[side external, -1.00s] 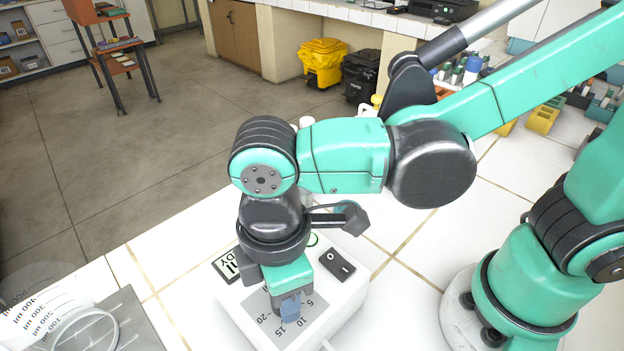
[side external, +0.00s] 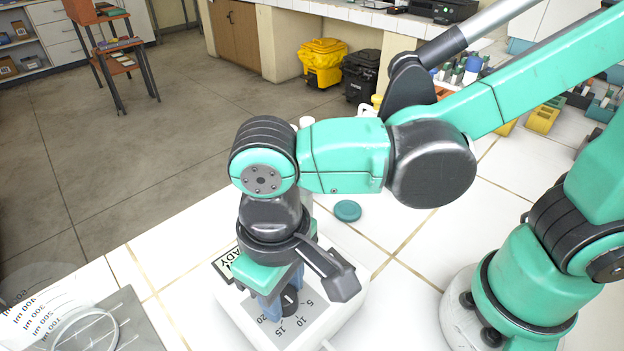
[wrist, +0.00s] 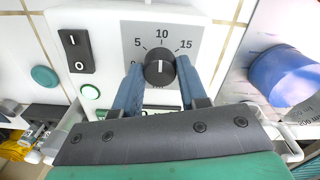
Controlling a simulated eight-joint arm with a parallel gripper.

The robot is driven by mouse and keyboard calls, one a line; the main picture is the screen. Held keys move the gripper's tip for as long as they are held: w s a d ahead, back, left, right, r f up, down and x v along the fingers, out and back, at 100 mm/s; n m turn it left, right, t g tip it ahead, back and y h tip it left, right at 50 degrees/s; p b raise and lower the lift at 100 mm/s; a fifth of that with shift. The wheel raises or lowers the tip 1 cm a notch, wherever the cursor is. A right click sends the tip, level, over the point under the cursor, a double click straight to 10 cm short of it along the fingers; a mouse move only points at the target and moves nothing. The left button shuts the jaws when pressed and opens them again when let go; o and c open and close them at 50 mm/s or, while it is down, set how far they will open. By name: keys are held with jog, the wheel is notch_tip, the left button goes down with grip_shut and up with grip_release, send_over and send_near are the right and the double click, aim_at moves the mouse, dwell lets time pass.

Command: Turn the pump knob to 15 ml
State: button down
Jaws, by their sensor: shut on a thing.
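The white pump (side external: 335,318) stands on the tiled bench, with a grey dial plate numbered around a black knob (side external: 290,302). In the wrist view the knob (wrist: 159,67) shows a white pointer line aimed up at about the 10 mark. The 5 and 15 marks (wrist: 184,44) are readable; lower marks are partly hidden by the fingers. My gripper (wrist: 159,75) is shut on the knob, one blue finger on each side. In the side view my gripper (side external: 282,295) points down onto the knob, hiding part of it and of the display (side external: 222,263).
The pump's black switch (wrist: 77,50) and a green-ringed button (wrist: 90,92) sit left of the dial. A teal disc (side external: 347,211) lies on the bench behind the pump. A grey tray (side external: 130,325) and a clear marked vessel (side external: 40,305) stand at the left front.

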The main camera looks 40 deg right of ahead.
aim_at(284, 293)
jog(key=m, duration=0.5)
jog(key=shift+m, duration=2.6)
jog(key=shift+c, duration=2.4)
grip_release()
jog(key=shift+r, duration=2.8)
